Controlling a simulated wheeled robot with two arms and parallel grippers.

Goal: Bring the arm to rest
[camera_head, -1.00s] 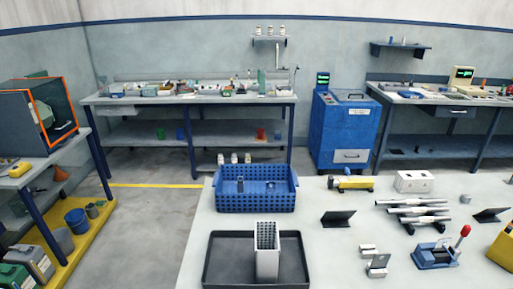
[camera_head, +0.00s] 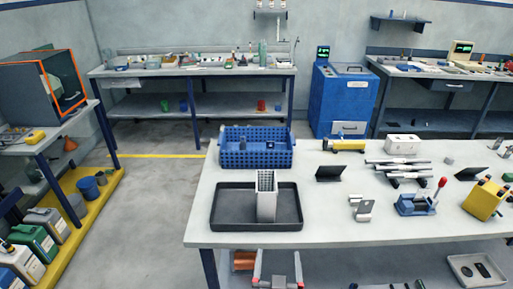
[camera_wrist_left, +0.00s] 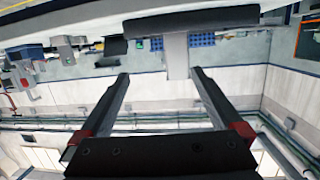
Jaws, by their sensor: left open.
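My left gripper (camera_head: 278,264) shows at the bottom of the head view, in front of the table's front edge and low in the picture. It is open, with two grey fingers spread apart and nothing between them. In the left wrist view, which looks upside down, the same open fingers (camera_wrist_left: 160,76) have empty space between them. They are apart from the white rack (camera_wrist_left: 177,56), which stands beyond them. My right gripper is not in view.
The table (camera_head: 340,222) holds a black tray (camera_head: 226,222) with an upright white slotted rack (camera_head: 266,203), a blue perforated basket (camera_head: 255,157), metal tubes (camera_head: 398,170) and a yellow block (camera_head: 487,200). A lower shelf (camera_head: 400,266) sits below.

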